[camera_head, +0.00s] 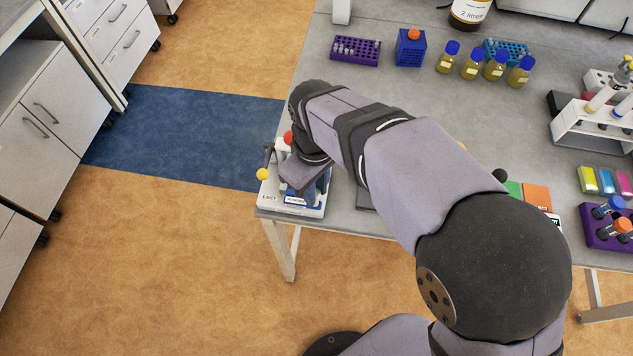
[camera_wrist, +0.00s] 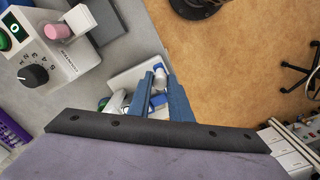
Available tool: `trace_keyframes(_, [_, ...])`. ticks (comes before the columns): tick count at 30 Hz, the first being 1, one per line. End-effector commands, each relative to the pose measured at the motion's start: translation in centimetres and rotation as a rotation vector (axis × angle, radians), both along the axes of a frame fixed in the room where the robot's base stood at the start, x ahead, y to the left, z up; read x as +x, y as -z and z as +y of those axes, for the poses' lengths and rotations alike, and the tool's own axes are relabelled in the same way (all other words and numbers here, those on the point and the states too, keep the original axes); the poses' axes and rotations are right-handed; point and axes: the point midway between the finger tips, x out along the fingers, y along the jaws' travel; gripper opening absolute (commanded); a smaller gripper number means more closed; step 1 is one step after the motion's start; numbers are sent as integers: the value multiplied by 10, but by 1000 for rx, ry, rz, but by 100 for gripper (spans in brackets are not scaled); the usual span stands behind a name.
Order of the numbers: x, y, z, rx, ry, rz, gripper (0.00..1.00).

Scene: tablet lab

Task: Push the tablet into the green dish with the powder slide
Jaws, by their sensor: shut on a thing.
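My gripper (camera_wrist: 165,80) shows in the wrist view as two blue fingers, close together, with a small blue-and-white part (camera_wrist: 159,72) at their tips. This part seems to be the powder slide, and the fingers are shut on it. Below is the white base of the tablet press (camera_wrist: 126,79). In the head view the press (camera_head: 292,209) stands at the table's left front corner, with a red ball (camera_head: 288,137), a yellow ball (camera_head: 263,174) and an EJECT label. My wrist hides much of it. I cannot make out the tablet or the green dish.
A control box (camera_wrist: 55,45) with a pink knob and black dial stands close to my gripper. Behind my arm are a purple rack (camera_head: 355,51), a blue box (camera_head: 411,48) and several blue-capped bottles (camera_head: 472,66). Racks stand at right. The table's left edge is close to the press.

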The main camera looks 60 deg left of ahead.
Motion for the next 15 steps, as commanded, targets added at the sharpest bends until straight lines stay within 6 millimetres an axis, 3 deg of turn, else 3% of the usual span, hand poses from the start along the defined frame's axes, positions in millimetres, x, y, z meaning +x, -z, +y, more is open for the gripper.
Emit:
trace_keyframes(3, [-3,0,-1,-4,1,6,0])
trace_keyframes(4, [-3,0,-1,-4,1,6,23])
trace_keyframes(6, [-3,0,-1,-4,1,6,37])
trace_keyframes(15, [-1,0,-1,-4,1,3,37])
